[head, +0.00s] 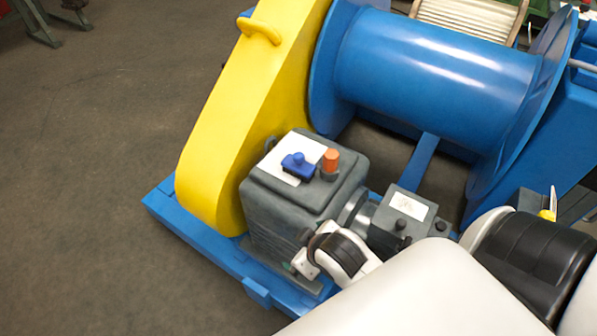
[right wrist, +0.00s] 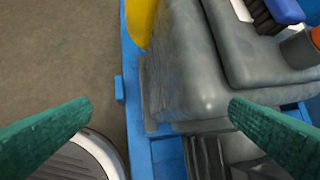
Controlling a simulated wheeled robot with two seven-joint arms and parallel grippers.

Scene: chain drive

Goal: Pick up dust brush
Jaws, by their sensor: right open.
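The dust brush (head: 297,165) has a blue body and lies on a white sheet on top of the grey gearbox housing (head: 280,225). In the right wrist view the brush (right wrist: 284,10) shows at the top right edge, partly cut off, with dark bristles visible. My right gripper (right wrist: 162,106) is open and empty, its two green fingers wide apart. It is beside the housing's side, below and to the left of the brush in that view, and apart from it. In the head view my white arm covers the lower right, and the fingertips cannot be made out. My left gripper is not in view.
An orange-capped cylinder (head: 331,160) stands right beside the brush. A yellow chain guard (head: 240,110) rises to the left and a large blue drum (head: 430,75) behind. A grey motor box (head: 398,222) sits to the right. The floor (head: 90,190) on the left is clear.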

